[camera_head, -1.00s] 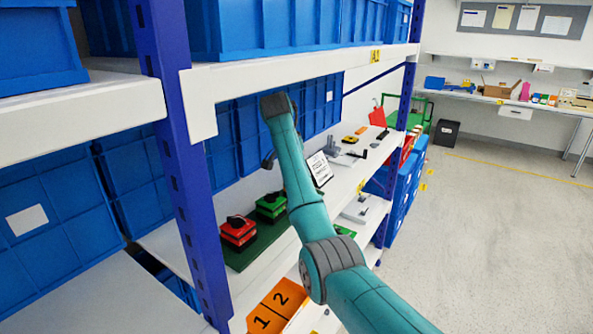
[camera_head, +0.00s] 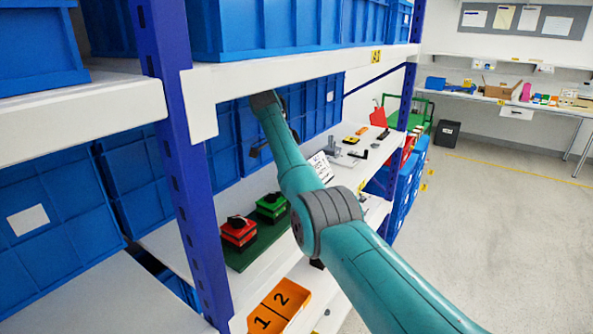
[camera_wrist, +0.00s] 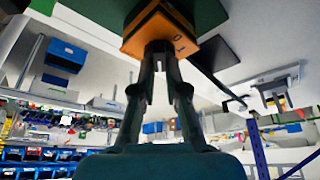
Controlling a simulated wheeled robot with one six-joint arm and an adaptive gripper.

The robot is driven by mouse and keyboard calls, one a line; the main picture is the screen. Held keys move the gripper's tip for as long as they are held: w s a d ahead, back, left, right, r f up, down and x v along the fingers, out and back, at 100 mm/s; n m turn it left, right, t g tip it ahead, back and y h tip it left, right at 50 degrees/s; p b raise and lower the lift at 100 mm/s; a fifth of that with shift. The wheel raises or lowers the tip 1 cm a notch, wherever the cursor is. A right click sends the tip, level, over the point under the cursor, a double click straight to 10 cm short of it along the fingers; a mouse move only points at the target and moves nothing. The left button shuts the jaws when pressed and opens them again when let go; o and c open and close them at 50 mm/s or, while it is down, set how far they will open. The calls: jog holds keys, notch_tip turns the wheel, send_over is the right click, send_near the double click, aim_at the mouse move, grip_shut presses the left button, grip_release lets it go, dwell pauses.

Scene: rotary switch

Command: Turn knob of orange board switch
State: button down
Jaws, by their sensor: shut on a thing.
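The orange switch block (camera_wrist: 188,46) shows at the top of the wrist view, with a dark marking on its face. My gripper (camera_wrist: 159,50) reaches up to it, its two dark fingers closed together around the dark knob on the block. The fingertips cover most of the knob, so its angle cannot be told. The block sits against a dark green board (camera_wrist: 208,14). In the head view the same board (camera_head: 238,258) lies on the shelf with a red switch (camera_head: 239,234) and a green switch (camera_head: 270,209). My arm hides the orange switch and my gripper there.
A blue rack upright (camera_head: 182,170) stands left of the switches. The upper shelf (camera_head: 300,68) runs above them, close to my wrist. Blue bins (camera_head: 222,140) line the back. An orange sign marked 1 and 2 (camera_head: 278,305) is below. Open floor (camera_head: 480,220) lies right.

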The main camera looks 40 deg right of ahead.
dwell(0.4)
jog(key=c, duration=1.2)
grip_release()
jog(key=shift+f, duration=0.1)
